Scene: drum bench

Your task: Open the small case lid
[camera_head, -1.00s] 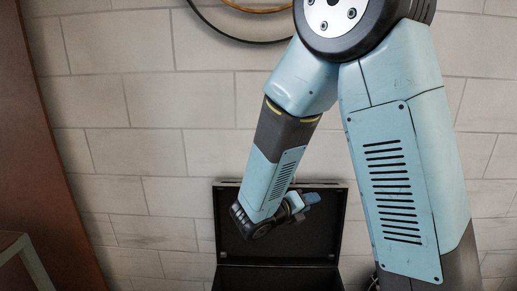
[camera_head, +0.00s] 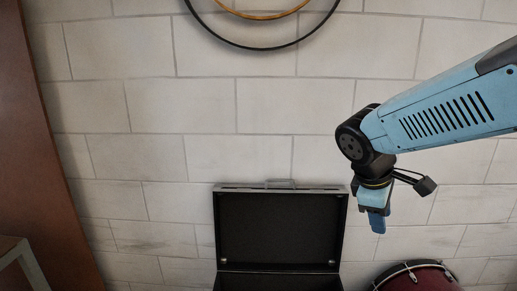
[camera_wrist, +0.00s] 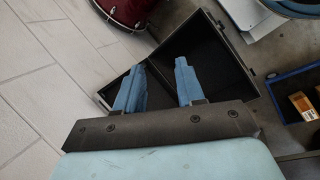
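The small case (camera_head: 280,229) is black with a light metal edge and a handle on top of its lid. In the head view its lid stands upright, open, and its dark inside faces me. The lower part is cut off by the bottom of the picture. My gripper (camera_head: 377,220) is to the right of the lid and points down, apart from it. In the wrist view the gripper (camera_wrist: 158,88) has its two blue fingers spread with nothing held between them. The open case (camera_wrist: 215,68) shows beyond and behind the fingers, which hide part of it.
A dark red drum (camera_head: 420,278) stands at the lower right and also shows in the wrist view (camera_wrist: 125,10). A blue-edged tray (camera_wrist: 295,98) with small boxes lies right of the case. A tiled wall (camera_head: 180,110) is behind. Hoops hang above.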

